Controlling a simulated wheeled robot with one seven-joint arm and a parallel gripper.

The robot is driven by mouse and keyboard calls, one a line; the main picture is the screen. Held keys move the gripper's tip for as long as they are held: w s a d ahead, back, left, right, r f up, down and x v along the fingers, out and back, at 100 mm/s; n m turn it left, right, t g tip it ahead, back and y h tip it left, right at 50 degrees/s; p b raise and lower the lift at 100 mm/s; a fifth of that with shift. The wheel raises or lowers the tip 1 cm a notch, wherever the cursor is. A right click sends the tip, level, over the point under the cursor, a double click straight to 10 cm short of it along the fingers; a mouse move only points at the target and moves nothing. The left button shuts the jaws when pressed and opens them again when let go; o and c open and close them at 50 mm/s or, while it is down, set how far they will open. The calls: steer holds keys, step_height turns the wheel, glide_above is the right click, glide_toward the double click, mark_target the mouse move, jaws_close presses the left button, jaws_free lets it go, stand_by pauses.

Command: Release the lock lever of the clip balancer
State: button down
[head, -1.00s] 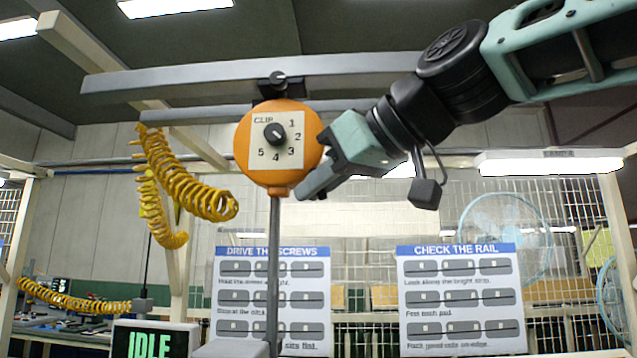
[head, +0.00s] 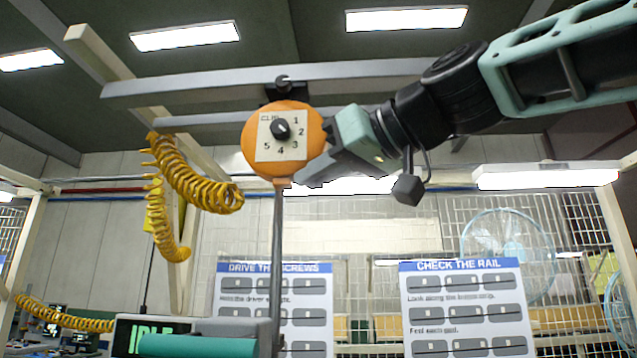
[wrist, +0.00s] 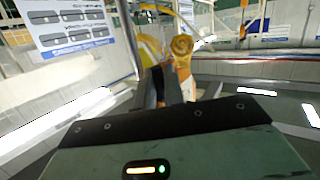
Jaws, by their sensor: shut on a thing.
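The clip balancer (head: 253,158) is a round orange housing hung from the overhead rail, with a pale dial plate numbered 1 to 5 and a black knob (head: 281,129). A grey rod or line runs straight down below it. My gripper (head: 316,158) is at the housing's right edge, coming from the upper right, with its jaws shut on the lock lever there. The lever itself is hidden by the fingers in the head view. In the wrist view my gripper (wrist: 166,88) points at the orange and yellow parts, and the lever cannot be made out.
Grey overhead rails (head: 390,70) run close above the balancer. A coiled yellow hose (head: 190,180) hangs to its left. Instruction boards (head: 465,305), a wire mesh fence and a fan (head: 508,250) stand behind. A display (head: 150,332) is low at the left.

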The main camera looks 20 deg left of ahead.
steer(key=shift+r, duration=0.1)
steer(key=c, duration=1.6)
jaws_free()
steer(key=shift+o, duration=0.2)
steer(key=b+v, duration=0.6)
steer(key=v, duration=1.1)
steer(key=shift+d, duration=0.25)
